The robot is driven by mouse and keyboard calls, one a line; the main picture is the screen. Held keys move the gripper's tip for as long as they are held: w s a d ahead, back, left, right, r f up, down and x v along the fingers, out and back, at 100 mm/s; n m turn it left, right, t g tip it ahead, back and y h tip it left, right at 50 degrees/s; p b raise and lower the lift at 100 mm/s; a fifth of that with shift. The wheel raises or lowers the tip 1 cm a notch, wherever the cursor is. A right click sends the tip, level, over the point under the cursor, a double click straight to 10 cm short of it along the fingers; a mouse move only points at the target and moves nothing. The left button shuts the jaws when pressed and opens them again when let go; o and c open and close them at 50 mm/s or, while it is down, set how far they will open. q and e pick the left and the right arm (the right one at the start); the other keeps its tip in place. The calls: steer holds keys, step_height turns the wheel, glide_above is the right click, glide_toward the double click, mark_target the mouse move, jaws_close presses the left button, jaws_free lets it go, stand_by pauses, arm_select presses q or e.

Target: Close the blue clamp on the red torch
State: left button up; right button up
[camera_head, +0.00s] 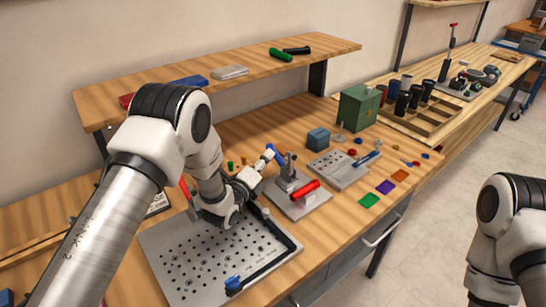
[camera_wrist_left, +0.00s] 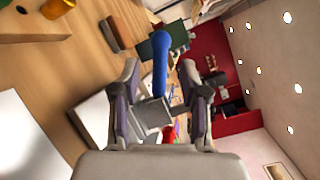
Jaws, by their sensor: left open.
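The blue clamp handle (camera_head: 274,153) rises at a tilt from the metal clamp (camera_head: 288,172) on a grey base plate (camera_head: 312,205). The red torch (camera_head: 305,190) lies on its mount on that plate, in front of the clamp. My left gripper (camera_head: 262,166) is open beside the handle, to its left in the head view. In the left wrist view, the blue handle (camera_wrist_left: 161,62) shows between the two open fingers (camera_wrist_left: 160,76); contact cannot be made out. A bit of red shows low there, partly hidden by the gripper. My right gripper is out of view.
A perforated plate (camera_head: 185,255) with a black bar lies under my left arm. A grey fixture plate (camera_head: 338,176), blue block (camera_head: 318,138) and green box (camera_head: 358,107) stand to the right. Coloured squares (camera_head: 386,187) lie near the bench's front edge. A shelf (camera_head: 235,84) overhangs the back.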

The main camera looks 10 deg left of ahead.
arm_select(q)
steer(key=p+x, duration=0.1)
steer(key=x, duration=0.4)
steer(key=shift+w+d, duration=0.15)
steer(key=shift+w, duration=0.15)
steer(key=shift+c, duration=0.3)
jaws_close()
